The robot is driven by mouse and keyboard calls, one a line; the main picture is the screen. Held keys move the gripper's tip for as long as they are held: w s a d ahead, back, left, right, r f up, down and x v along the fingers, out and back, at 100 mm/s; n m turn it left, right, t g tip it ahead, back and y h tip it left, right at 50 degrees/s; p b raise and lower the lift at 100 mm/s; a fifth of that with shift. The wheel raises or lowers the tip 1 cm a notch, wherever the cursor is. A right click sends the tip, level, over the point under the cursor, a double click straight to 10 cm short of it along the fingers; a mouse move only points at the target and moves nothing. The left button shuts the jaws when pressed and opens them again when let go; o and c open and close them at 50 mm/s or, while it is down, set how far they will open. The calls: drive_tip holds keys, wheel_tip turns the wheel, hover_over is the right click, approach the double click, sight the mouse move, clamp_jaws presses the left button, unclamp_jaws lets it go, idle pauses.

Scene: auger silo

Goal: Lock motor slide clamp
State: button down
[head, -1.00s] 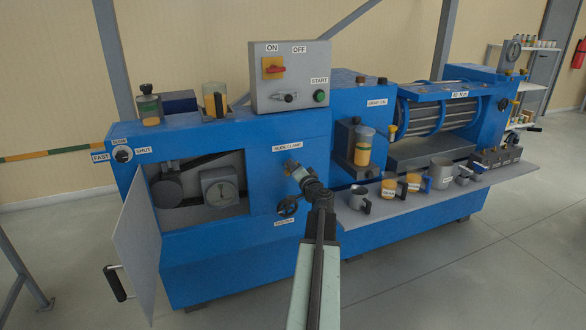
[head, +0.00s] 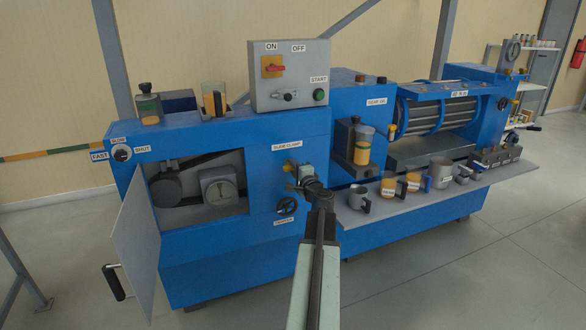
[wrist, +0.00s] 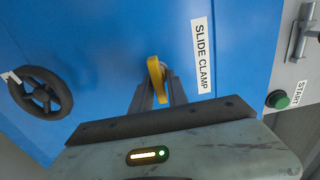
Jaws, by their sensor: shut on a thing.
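The slide clamp lever is a yellow handle (wrist: 156,80) on the blue machine front, beside the SLIDE CLAMP label (wrist: 202,54). In the wrist view it stands between the fingers of my gripper (wrist: 160,92), which is shut on it. In the head view my gripper (head: 296,178) is at the panel just below the same label (head: 286,146). My wrist and gripper hide most of the lever there.
A black handwheel (head: 287,206) sits just below the clamp and shows in the wrist view (wrist: 40,92). An open door (head: 136,250) hangs at the left. A shelf (head: 440,185) with several mugs juts out on the right.

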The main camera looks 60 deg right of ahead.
idle(0.4)
drive_tip(key=c, duration=1.5)
unclamp_jaws()
drive_tip(key=v, duration=0.7)
drive_tip(key=shift+s+a, duration=0.25)
drive_tip(key=shift+a, duration=0.05)
